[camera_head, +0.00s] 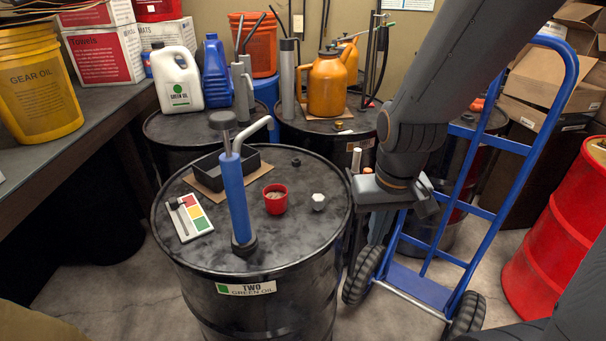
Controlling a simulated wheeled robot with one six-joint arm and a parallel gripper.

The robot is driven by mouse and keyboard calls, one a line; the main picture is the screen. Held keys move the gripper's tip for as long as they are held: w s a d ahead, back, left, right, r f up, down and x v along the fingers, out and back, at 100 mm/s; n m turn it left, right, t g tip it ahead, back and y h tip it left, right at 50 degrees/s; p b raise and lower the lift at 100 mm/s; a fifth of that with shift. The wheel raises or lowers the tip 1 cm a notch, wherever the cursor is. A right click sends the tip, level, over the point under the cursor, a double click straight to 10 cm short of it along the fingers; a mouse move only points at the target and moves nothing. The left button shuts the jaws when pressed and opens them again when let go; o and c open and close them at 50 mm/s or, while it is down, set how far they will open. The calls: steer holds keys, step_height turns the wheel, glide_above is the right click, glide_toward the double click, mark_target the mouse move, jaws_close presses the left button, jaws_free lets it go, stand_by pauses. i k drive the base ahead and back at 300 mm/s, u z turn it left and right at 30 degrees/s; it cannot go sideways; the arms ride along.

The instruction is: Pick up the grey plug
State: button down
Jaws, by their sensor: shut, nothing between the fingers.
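A small light grey, faceted plug (318,201) sits on the black top of the front oil drum (270,240), towards its right side. My gripper (366,188) is at the end of my arm, just beyond the drum's right rim. It is to the right of the plug and apart from it. It is shut with nothing in it; its fingertips are small and hard to make out.
A blue hand pump (236,190) rises from the drum top. Around it are a red cup (275,199), a black tray (226,168), a colour-marked card (188,218) and a small black cap (295,162). A blue hand truck (482,205) stands right of the drum.

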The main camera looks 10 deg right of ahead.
mark_target(318, 201)
steer(key=u, duration=2.9)
steer(key=k, duration=0.9)
steer(key=z, duration=1.9)
steer(key=i, duration=0.5)
steer(key=u, duration=0.05)
